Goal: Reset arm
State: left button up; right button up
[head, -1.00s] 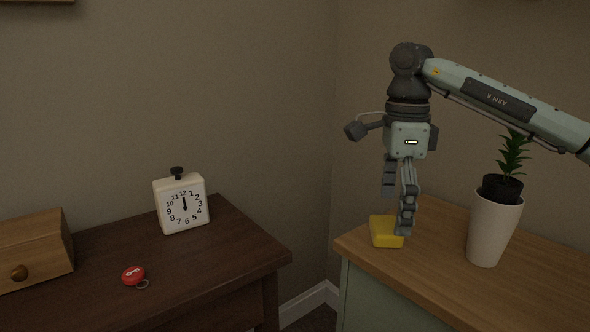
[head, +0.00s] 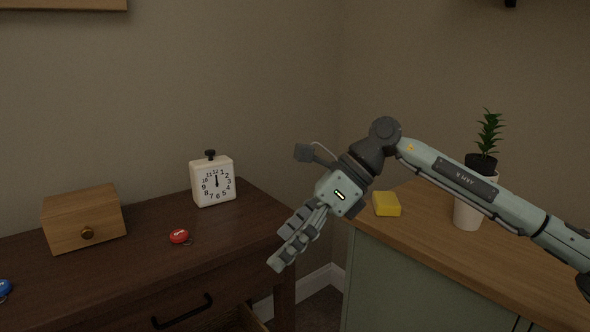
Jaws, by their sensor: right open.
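My right gripper (head: 283,247) is in the middle of the head view, tilted with its fingers pointing down and left. It is open and nothing shows between its fingers. It hangs in front of the right end of the dark dresser, left of the wooden-topped cabinet. A yellow block (head: 386,204) lies on the cabinet top, apart from the gripper. My left gripper is out of view.
The dark dresser (head: 140,270) holds a white clock (head: 213,182), a small wooden box (head: 84,219), a red key fob (head: 179,236) and a blue one (head: 5,288). A white-potted plant (head: 467,214) stands on the cabinet (head: 420,235) behind my right arm. A gap separates the furniture.

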jog(key=w+a+r+m+t+y, duration=0.2)
jog(key=a+r+m+t+y, duration=0.3)
jog(key=a+m+y, duration=0.5)
jog(key=w+d+f+m+t, duration=0.2)
jog(key=w+d+m+t, duration=0.65)
jog(key=m, duration=0.45)
jog(key=d+f+m+t+h, duration=0.5)
jog(key=d+f+m+h, duration=1.1)
jog(key=f, duration=0.4)
jog(key=s+d+f+m+g+h, duration=0.2)
jog(key=s+d+f+m+g, duration=0.25)
jog(key=f, duration=0.55)
jog(key=s+d+f+m+g+h, duration=0.1)
jog(key=s+d+f+m+g, duration=0.15)
jog(key=s+d+f, duration=0.45)
jog(key=s+d+f+m+g, duration=0.1)
jog(key=s+f+m+g, duration=0.1)
jog(key=s+f, duration=0.4)
jog(key=s+d+f+m+g+h, duration=0.1)
jog(key=s+f+g, duration=0.3)
jog(key=s, duration=1)
notch_tip(320, 180, down, 3)
jog(key=shift+d+f+m, duration=0.1)
jog(key=shift+d+m, duration=0.25)
jog(key=shift+m, duration=0.45)
